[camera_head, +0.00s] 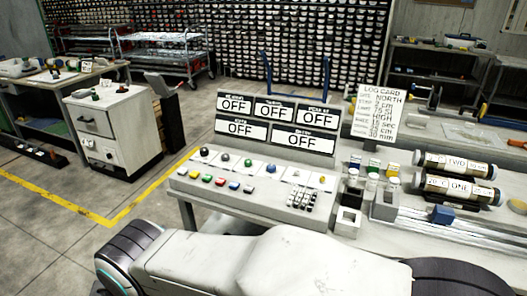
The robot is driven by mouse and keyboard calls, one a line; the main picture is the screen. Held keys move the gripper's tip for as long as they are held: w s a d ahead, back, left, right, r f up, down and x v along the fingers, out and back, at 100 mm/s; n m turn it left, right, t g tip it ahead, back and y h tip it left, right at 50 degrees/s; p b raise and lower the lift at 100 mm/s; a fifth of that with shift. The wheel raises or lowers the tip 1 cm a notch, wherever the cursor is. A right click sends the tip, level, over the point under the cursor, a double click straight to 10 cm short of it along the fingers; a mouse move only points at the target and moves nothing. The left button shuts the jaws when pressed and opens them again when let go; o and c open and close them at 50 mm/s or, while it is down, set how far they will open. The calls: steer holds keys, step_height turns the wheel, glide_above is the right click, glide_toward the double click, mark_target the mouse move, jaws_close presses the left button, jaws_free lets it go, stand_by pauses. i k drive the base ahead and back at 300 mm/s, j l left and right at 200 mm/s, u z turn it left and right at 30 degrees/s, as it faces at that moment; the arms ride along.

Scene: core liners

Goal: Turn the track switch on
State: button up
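A pale control console (262,208) stands in front of me with a row of round knobs, a row of coloured buttons (220,181) and a small keypad (303,198). Behind it is a bank of several display signs (275,136), and every one reads OFF. The small labels above the signs are too small to read, so I cannot tell which control is the track switch. My white arm links cross the bottom of the view. My gripper is not visible.
A log card (378,112) stands right of the displays. Two labelled tubes (455,189), small bottles and a blue block (442,214) on rails occupy the right bench. A white cabinet (112,130) stands at left. Open floor with a yellow line (130,207) lies left of the console.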

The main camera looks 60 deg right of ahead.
mark_target(204, 152)
steer(key=z, duration=2.15)
